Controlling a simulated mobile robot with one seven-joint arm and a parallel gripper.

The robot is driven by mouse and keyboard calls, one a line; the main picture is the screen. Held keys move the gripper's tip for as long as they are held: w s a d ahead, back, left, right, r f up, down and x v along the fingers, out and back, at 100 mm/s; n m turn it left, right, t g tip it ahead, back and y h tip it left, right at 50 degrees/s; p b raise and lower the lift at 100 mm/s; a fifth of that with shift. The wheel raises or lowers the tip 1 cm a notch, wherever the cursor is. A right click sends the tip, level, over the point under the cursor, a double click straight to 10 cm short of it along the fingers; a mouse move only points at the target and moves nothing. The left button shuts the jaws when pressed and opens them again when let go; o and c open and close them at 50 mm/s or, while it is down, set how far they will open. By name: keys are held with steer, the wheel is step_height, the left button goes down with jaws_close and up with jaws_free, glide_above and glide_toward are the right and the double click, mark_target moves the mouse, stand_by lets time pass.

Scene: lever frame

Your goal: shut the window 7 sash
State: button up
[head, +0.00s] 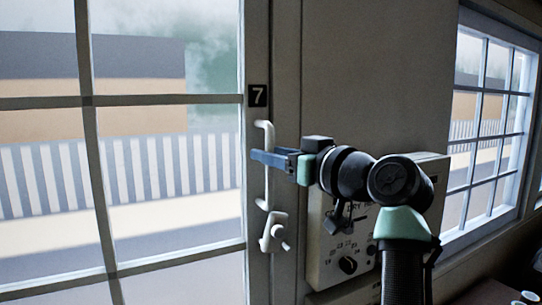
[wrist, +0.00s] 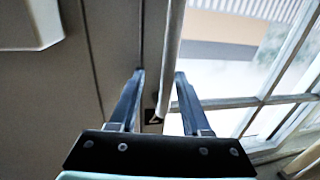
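The window 7 sash (head: 165,98) fills the left of the head view, a light frame with glazing bars. A black plate with a white 7 (head: 257,96) sits on its right stile. Below it is a white vertical pull handle (head: 267,190), with a pale latch (head: 273,232) underneath. My gripper (head: 262,157) is at the handle's upper half. In the wrist view, my gripper (wrist: 159,74) has its fingers apart. The handle bar (wrist: 172,50) runs between them, nearer the right finger. I cannot tell how far the sash stands from its frame.
A grey control box (head: 345,240) with knobs is on the wall below and behind my wrist. A second window (head: 490,120) is at the right. Small cups (head: 528,297) show at the lower right corner. The wall above my arm is bare.

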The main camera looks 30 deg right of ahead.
steer(key=shift+a, duration=0.1)
steer(key=shift+s+f, duration=0.1)
steer(key=shift+s, duration=0.1)
steer(key=s+d+b, duration=0.2)
steer(key=s+b, duration=0.4)
steer(key=s, duration=0.6)
steer(key=shift+s+d, duration=0.2)
steer(key=shift+d, duration=0.1)
steer(key=w+a+m+t+h, duration=0.2)
steer(key=w+a+t+h, duration=0.15)
steer(key=a, duration=1.05)
steer(key=s+a+r+t, duration=0.4)
steer(key=s+a+t, duration=0.2)
steer(key=s+a, duration=0.6)
steer(key=shift+a+r, duration=0.2)
steer(key=shift+a, duration=0.65)
